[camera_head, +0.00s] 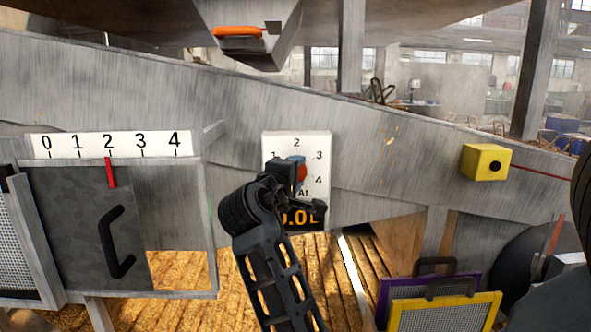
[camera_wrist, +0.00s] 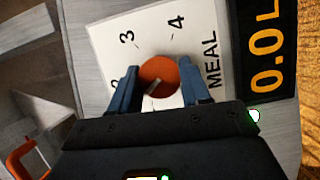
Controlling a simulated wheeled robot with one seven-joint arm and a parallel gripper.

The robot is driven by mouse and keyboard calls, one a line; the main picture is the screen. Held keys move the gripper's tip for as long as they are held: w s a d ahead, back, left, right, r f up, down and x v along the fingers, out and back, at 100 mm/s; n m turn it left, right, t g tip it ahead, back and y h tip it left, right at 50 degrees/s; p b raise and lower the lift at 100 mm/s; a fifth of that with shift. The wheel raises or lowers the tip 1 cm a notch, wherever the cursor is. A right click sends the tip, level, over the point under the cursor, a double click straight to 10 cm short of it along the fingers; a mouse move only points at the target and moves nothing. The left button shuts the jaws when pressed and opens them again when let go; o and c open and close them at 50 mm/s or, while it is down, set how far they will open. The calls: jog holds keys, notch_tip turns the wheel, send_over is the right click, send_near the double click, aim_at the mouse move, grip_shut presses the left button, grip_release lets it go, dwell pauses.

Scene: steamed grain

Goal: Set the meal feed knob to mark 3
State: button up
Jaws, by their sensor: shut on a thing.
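The meal feed dial plate (camera_head: 312,140) is a white panel with numbers around a red-orange knob (camera_head: 302,174). My gripper (camera_head: 298,178) is at the plate and covers part of it. In the wrist view the knob (camera_wrist: 158,72) sits between the two blue-grey fingers of my gripper (camera_wrist: 160,82), which are shut on it. A pale line on the knob points to the lower left in that view, away from the 3 and the 4. The numbers on that lower side are hidden by my gripper. The display (camera_wrist: 265,60) beside the word MEAL reads 0.0 L.
At the left, a gate (camera_head: 85,215) with a black handle has a red pointer at 2 on its 0 to 4 scale (camera_head: 112,144). A yellow box (camera_head: 486,162) with a black button is at the right. Purple- and yellow-framed screens (camera_head: 445,312) stand below it.

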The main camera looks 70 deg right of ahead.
aim_at(301, 167)
jog(key=shift+s+d+m+t+y+p, duration=0.1)
jog(key=shift+m+t+y+p, duration=0.2)
jog(key=shift+m+t+y, duration=1.4)
jog(key=shift+s+a+m+t+y+p, duration=0.15)
jog(key=shift+m+t+p, duration=0.15)
jog(key=shift+m, duration=2.65)
jog(key=shift+d+m+t+y+p, duration=0.25)
jog(key=shift+m+t+y, duration=0.75)
jog(key=shift+m, duration=1.35)
jog(key=shift+a, duration=0.1)
jog(key=o, duration=1)
jog(key=shift+r, duration=0.15)
jog(key=shift+o, duration=0.2)
jog(key=p+v, duration=0.1)
jog(key=v, duration=0.4)
jog(key=shift+s+a+r, duration=0.1)
jog(key=shift+a+r, duration=0.2)
jog(key=shift+r, duration=0.05)
jog(key=p+v, duration=0.2)
jog(key=p, duration=0.4)
jog(key=shift+f, duration=0.2)
